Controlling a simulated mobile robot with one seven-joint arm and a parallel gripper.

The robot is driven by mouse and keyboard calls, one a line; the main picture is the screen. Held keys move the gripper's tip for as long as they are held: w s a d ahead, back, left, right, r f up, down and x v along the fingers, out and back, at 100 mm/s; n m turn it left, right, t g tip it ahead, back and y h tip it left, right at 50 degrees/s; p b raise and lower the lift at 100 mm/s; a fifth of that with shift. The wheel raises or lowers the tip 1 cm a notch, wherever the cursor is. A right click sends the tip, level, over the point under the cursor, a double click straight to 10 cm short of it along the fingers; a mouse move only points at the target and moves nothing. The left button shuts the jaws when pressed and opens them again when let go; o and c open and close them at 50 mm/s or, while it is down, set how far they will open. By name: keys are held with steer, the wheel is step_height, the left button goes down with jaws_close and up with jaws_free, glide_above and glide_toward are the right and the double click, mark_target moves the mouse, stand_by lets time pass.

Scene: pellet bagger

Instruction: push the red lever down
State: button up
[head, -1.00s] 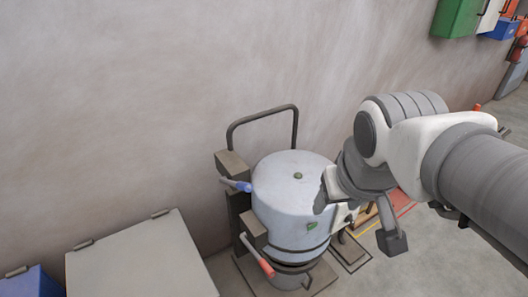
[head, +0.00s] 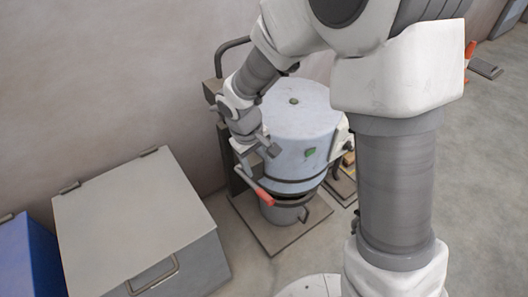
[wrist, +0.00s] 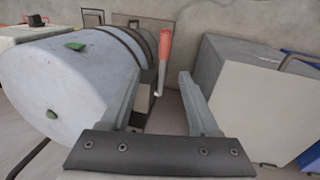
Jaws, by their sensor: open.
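The red lever (head: 264,197) sticks out from the left side of the pale blue drum (head: 300,120), low down and angled toward the front right. In the wrist view the red lever (wrist: 165,47) shows past the fingertips, with its thin metal rod dropping into the gap between them. My gripper (wrist: 159,76) is open and empty. In the head view my gripper is just above and behind the lever, beside the drum; I cannot tell whether it touches the lever. My wrist hides the blue-handled lever.
A grey lidded box (head: 140,225) stands left of the drum, with a blue bin (head: 25,260) beyond it. A dark tube handle (head: 232,45) rises behind the drum near the wall. Open floor lies to the right.

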mark_target(265, 194)
steer(key=f+b, duration=0.1)
steer(key=f, duration=0.5)
steer(key=w+d+f+b, duration=0.1)
steer(key=f+b, duration=0.1)
steer(key=f, duration=0.4)
steer(key=w+f+b, duration=0.1)
steer(key=f, duration=0.6)
steer(key=shift+d+b, duration=0.4)
jaws_close()
steer(key=shift+d, duration=0.1)
stand_by(0.4)
